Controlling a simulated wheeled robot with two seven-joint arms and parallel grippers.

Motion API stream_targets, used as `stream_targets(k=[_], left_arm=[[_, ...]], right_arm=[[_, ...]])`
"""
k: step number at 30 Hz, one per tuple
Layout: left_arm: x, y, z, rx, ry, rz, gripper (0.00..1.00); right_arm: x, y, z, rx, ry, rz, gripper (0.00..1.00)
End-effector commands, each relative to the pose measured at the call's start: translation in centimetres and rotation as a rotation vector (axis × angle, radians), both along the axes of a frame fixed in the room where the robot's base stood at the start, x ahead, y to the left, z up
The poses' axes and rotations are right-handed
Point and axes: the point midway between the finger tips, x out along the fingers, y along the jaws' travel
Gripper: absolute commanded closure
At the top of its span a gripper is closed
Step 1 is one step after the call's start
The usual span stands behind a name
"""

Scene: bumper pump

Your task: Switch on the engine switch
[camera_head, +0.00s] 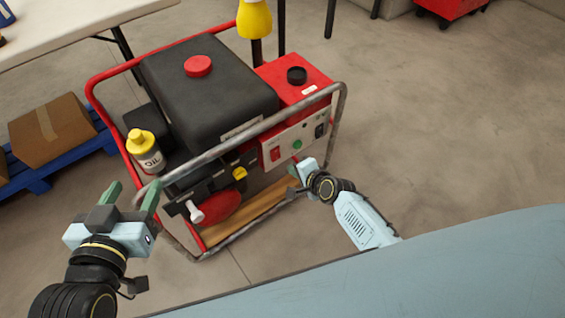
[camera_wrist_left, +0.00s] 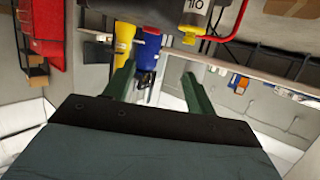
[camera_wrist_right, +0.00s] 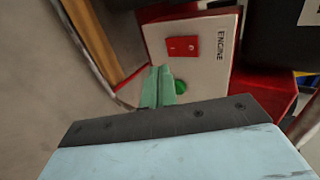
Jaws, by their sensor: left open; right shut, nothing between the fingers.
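The engine switch is a red rocker (camera_head: 275,154) on the pale front panel (camera_head: 312,131) of the red-framed pump machine. In the right wrist view the red switch (camera_wrist_right: 183,46) sits beside the label ENGINE, with a green button (camera_wrist_right: 180,87) nearby. My right gripper (camera_head: 293,173) is shut and empty, just in front of and below the panel. In the right wrist view its green fingertips (camera_wrist_right: 158,72) point toward the switch and partly overlap the green button; I cannot tell if they touch the panel. My left gripper (camera_head: 132,192) is open and empty, left of the machine.
A tubular grey bar (camera_head: 230,135) crosses the machine's front. An oil bottle (camera_head: 145,150) with a yellow cap stands at its left side. A white lever (camera_head: 194,211) sticks out low in front. A cardboard box (camera_head: 50,130) lies on a blue pallet.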

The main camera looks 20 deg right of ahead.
Motion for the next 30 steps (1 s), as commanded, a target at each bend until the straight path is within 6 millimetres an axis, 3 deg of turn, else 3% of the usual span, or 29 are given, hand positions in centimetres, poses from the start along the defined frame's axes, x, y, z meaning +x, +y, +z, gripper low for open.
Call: stream_targets(k=[9, 19, 30], left_arm=[[1.0, -1.3, 5.1, -0.092, -0.313, -0.024, 0.44], [0.0, -2.0, 10.3, -0.190, -0.629, -0.042, 0.44], [-1.1, -1.9, 12.5, -0.242, -0.802, -0.046, 0.44]], right_arm=[[1.6, 0.7, -1.3, 0.002, 0.000, 0.000, 1.00], [3.9, 1.5, -1.8, 0.001, -0.002, -0.001, 1.00], [5.6, 2.1, -2.0, 0.000, 0.001, -0.001, 1.00]])
